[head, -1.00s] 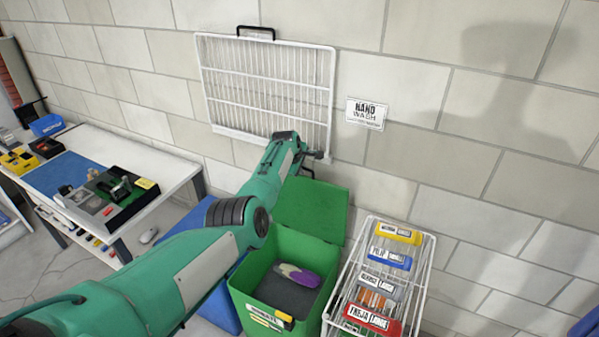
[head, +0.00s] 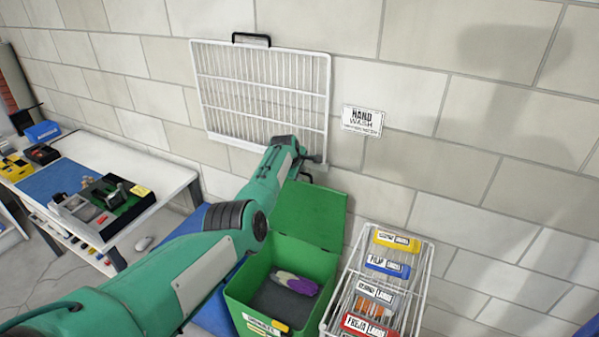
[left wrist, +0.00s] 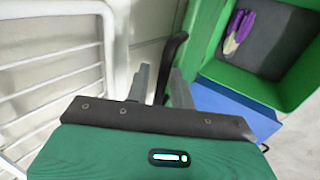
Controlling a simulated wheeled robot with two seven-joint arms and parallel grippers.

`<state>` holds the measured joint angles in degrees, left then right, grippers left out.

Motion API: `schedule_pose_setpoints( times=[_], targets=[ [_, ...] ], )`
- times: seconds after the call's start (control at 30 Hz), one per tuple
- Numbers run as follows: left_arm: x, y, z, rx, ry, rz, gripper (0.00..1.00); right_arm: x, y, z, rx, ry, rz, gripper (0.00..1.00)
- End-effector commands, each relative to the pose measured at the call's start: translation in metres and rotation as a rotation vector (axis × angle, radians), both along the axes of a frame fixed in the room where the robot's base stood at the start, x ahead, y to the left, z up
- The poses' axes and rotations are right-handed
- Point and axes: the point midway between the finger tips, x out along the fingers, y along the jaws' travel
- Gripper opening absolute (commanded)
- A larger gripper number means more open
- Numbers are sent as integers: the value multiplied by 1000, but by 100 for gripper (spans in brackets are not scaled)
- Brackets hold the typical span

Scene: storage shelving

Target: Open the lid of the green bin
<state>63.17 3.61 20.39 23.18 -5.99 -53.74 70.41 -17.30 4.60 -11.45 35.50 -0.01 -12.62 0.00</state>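My left gripper (head: 312,165) is at the lid's top edge, by a black handle (head: 306,178). In the left wrist view the left gripper's fingers (left wrist: 160,87) are apart, with the black handle (left wrist: 174,50) just beyond the gap; whether they touch it is unclear. The bin's inside (left wrist: 270,80) shows there at upper right. My right gripper is out of view.
A white wire rack (head: 262,90) hangs on the wall behind the gripper. A wire stand (head: 340,300) with labelled coloured boxes is close right of the bin. A white table (head: 170,178) stands left.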

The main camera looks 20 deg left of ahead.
Motion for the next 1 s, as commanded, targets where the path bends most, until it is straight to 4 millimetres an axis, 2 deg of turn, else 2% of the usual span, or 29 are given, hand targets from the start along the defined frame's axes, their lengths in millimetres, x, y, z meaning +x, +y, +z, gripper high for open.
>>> schedule_pose_setpoints(
  times=[0.17, 0.5, 0.77, 1.0],
  targets=[
    [-2, 0, 2, 0, 2, 0, 25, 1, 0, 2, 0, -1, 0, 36],
    [-17, 1, 26, 1, -1, 1, 25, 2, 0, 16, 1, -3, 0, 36],
    [-32, 2, 47, 0, -2, 1, 25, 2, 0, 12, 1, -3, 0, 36],
    [-49, 3, 74, 1, -4, 1, 25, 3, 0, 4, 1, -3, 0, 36]
  ],
)
